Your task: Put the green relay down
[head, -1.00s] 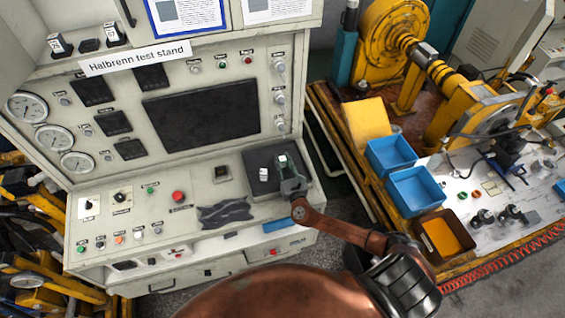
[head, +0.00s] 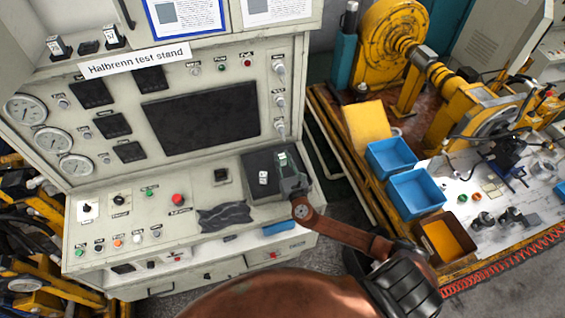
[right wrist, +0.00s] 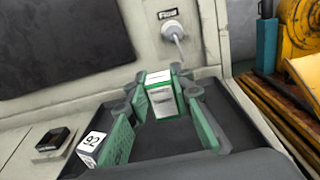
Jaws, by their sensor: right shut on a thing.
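The green relay (right wrist: 163,100), a small upright block with a white top and a pale front label, is between the fingers of my right gripper (right wrist: 160,108). In the head view the relay (head: 283,160) shows at the tip of my right gripper (head: 287,168), over the black tray (head: 256,160) at the right end of the test stand's desk. The right gripper is shut on the relay. Whether the relay's underside touches the tray cannot be told. My left gripper is not in view.
A white cube marked 92 (right wrist: 92,143) stands on the tray, left of the gripper. The tray's raised rim (right wrist: 245,125) and the stand's upright panel (head: 215,115) are close by. Blue bins (head: 415,190) stand on the bench to the right.

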